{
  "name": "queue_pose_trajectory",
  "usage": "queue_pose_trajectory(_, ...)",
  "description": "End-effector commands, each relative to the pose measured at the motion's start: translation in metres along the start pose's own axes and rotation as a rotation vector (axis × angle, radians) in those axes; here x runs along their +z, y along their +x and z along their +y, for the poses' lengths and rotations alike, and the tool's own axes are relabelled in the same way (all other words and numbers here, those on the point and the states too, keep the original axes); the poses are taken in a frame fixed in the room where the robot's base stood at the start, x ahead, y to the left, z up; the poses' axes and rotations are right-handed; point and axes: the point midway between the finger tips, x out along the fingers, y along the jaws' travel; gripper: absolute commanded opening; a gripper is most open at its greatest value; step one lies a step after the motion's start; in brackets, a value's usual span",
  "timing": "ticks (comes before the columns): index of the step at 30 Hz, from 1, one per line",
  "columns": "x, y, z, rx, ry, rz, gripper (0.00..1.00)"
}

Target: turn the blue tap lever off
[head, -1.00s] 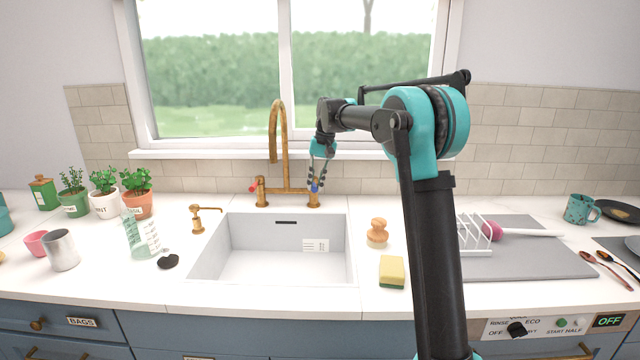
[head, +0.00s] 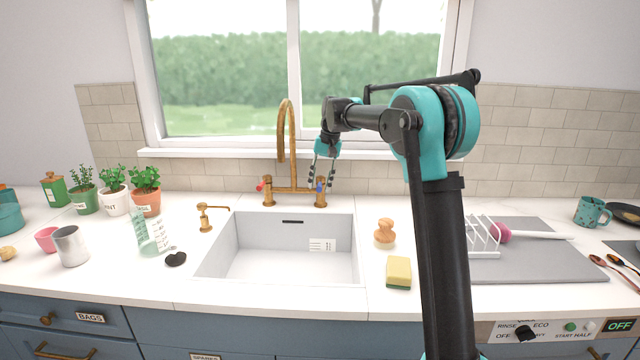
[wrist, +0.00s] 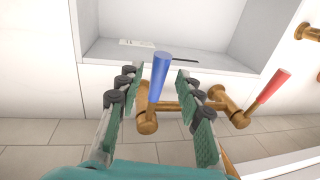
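The blue tap lever (wrist: 160,78) stands out from the right-hand valve of the brass tap (head: 291,150). In the head view the blue lever (head: 319,187) shows as a small spot at the gripper's tips. My gripper (wrist: 160,85) is open, with one finger on each side of the blue lever in the wrist view. There is a gap between the lever and each finger, and I see no contact. In the head view my gripper (head: 320,186) points down above the right valve. The red lever (wrist: 272,87) is to the right in the wrist view, outside the fingers.
The white sink (head: 285,265) is in front of the tap. The window sill (head: 240,153) and tiled wall are close behind it. A brass soap dispenser (head: 205,218) stands left of the sink. A wooden brush (head: 384,233) and a sponge (head: 398,272) are on the right.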

Motion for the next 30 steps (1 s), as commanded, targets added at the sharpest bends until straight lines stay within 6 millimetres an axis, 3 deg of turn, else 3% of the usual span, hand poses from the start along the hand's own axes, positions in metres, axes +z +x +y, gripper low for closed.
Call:
queue_pose_trajectory(5, 0.0, -0.022, 0.0, 0.0, 0.0, 0.0, 0.36)
queue_pose_trajectory(18, 0.0, -0.103, 0.0, 0.0, 0.001, 0.0, 0.36)
queue_pose_trajectory(24, 0.0, -0.117, 0.0, 0.0, 0.0, 0.0, 0.36)
queue_pose_trajectory(30, 0.0, -0.118, 0.0, 0.0, 0.0, 0.0, 0.36)
